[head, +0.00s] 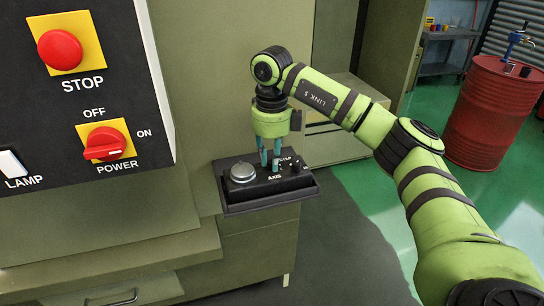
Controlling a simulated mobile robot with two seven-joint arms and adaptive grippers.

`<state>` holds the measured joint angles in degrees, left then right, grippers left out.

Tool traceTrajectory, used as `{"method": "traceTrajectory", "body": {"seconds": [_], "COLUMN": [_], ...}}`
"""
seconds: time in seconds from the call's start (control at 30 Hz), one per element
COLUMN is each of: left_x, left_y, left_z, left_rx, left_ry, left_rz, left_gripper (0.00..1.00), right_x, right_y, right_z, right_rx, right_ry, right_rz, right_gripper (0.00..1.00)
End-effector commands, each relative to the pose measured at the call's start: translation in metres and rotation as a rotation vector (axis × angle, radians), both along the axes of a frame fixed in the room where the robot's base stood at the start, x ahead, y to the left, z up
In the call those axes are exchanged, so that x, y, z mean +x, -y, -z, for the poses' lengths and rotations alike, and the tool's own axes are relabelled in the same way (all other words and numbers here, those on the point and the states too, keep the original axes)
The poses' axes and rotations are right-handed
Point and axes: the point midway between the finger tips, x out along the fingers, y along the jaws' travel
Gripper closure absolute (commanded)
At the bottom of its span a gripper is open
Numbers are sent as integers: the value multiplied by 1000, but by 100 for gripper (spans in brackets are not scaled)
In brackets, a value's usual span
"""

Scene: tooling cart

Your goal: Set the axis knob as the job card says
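A small black control box (264,197) sits on a ledge of the machine. It carries a silver round dial (243,172) on the left and a small black knob (296,167) on the right. The white label AXIS is on its front between them. My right gripper (270,165) points down over the box just above this label. Its teal fingertips stand close together at the top face, with a narrow gap showing. The fingers hide the spot above the label, so the axis knob and its pointer cannot be made out. My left gripper is not in view. No job card shows.
A dark machine panel at the left has a red STOP button (60,49), a red POWER switch (105,144) and a LAMP switch (13,165). A grey-green cabinet stands behind the box. A red drum (495,115) stands at the right on clear green floor.

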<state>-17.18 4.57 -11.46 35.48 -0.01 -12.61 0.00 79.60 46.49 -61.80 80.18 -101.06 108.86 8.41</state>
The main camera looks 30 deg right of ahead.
Motion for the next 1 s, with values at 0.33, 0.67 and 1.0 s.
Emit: {"method": "traceTrajectory", "body": {"seconds": [0.33, 0.67, 1.0], "left_x": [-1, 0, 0], "left_y": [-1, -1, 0], "left_z": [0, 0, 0], "left_rx": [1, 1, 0], "left_ry": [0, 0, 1], "left_rz": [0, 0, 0], "left_gripper": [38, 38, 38], "right_x": [0, 1, 1], "right_y": [0, -1, 0], "right_z": [0, -41, -101], "right_rx": [0, 1, -1], "right_ry": [0, 5, 2], "right_rz": [-1, -1, -1], "right_gripper": [55, 55, 55]}}
